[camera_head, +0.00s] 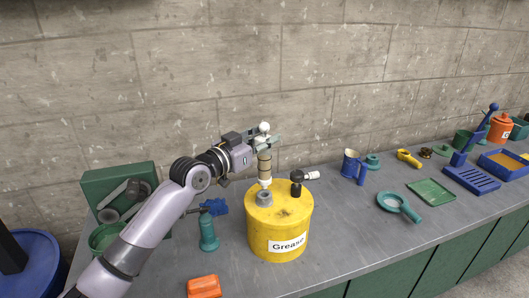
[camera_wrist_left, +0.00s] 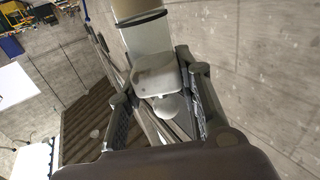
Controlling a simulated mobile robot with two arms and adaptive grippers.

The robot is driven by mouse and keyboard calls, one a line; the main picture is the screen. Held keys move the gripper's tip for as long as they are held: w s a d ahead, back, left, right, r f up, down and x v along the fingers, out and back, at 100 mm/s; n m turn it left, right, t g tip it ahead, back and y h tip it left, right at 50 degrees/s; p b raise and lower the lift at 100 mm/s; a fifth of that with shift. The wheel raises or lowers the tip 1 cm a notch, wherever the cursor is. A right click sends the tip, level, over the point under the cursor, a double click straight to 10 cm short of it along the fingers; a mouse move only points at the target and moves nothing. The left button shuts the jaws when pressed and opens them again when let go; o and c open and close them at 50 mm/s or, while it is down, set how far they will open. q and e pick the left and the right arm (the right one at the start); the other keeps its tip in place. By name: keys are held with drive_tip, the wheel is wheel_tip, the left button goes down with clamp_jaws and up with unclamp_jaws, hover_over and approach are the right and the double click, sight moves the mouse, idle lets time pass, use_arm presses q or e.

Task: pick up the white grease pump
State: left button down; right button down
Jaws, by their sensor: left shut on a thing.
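The white grease pump (camera_head: 264,168) stands roughly upright over the yellow drum labelled Grease (camera_head: 256,232). It has a white knob at its top, a tan barrel with dark bands and a white lower end. My left gripper (camera_head: 264,144) is shut on the pump's upper part, just under the knob. The lower end is right over the grey collar (camera_head: 264,199) on the drum's lid; I cannot tell whether they touch. In the left wrist view the pump's pale head (camera_wrist_left: 157,78) is between the two fingers (camera_wrist_left: 168,108). My right gripper is out of view.
A teal bottle (camera_head: 208,232) and an orange block (camera_head: 204,287) are left of the drum. The bench right of the drum is partly clear.

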use_arm(q)
wheel_tip(320, 180, up, 16)
drive_tip(key=b, duration=0.3)
drive_tip(key=shift+f, duration=0.15)
idle(0.6)
